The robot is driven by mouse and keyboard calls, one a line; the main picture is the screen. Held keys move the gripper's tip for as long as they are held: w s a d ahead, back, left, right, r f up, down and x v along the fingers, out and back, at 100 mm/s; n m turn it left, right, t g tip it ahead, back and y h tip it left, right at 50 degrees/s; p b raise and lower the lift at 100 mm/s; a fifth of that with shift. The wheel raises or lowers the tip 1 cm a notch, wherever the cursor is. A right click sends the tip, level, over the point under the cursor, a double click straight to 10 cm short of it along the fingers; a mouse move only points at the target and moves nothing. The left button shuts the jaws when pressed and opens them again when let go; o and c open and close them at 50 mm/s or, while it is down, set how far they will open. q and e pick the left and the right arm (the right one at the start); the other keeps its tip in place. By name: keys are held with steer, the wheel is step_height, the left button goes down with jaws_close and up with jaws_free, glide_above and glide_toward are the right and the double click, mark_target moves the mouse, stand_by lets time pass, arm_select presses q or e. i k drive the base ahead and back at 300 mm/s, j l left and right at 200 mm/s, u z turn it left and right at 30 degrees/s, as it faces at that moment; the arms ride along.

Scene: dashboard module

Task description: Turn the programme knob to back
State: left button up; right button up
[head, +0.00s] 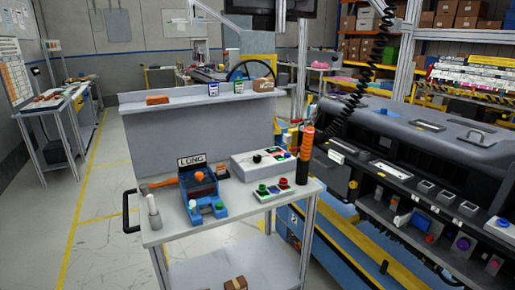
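A pale grey box (271,163) lies on the top of a grey cart (240,205). A small dark round knob (257,158) is on its top, with a red part beside it. No label reading programme is legible, so I cannot tell for sure that this is the programme knob. The direction it points is too small to make out. Neither of my grippers shows in the head view.
A blue fixture (204,197) with a LONG sign (192,161), a small button box (274,190), an upright orange-and-black tool (305,155) and a white bottle (154,213) surround it. A raised shelf (190,99) stands behind. A dark dashboard (420,130) is at right.

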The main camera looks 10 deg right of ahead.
mark_target(256, 159)
steer(key=i+l+u, duration=0.15)
steer(key=l+u, duration=0.25)
steer(key=i+l+u, duration=0.1)
steer(key=l+u, duration=1.15)
steer(key=l, duration=0.2)
